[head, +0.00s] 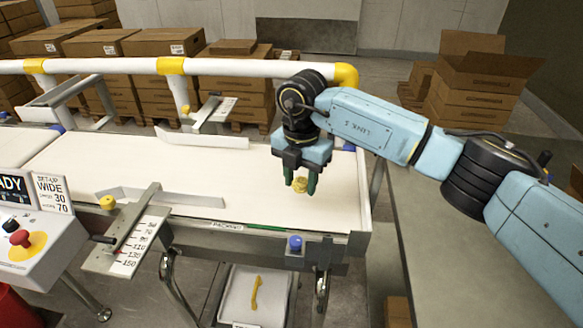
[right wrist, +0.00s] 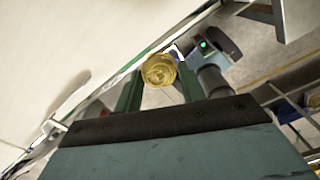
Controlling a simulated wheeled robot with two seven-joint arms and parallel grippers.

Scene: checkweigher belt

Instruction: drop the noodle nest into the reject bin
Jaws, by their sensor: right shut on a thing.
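The noodle nest (head: 300,185) is a small round yellow bundle. My right gripper (head: 300,181) points down over the right end of the white belt and is shut on the nest. In the right wrist view the nest (right wrist: 158,71) sits between the two dark green fingers, near the belt's edge. I cannot tell its exact height above the belt. No bin is clearly labelled as the reject bin. A red container (head: 12,304) is cut off at the lower left. My left gripper is out of view.
The white belt (head: 140,160) carries metal guide rails (head: 185,198) and a numbered scale plate (head: 128,248). A control panel with a red button (head: 20,238) stands at the left. A white and yellow pipe rail (head: 130,66) runs behind the belt, with cardboard boxes (head: 150,42) beyond.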

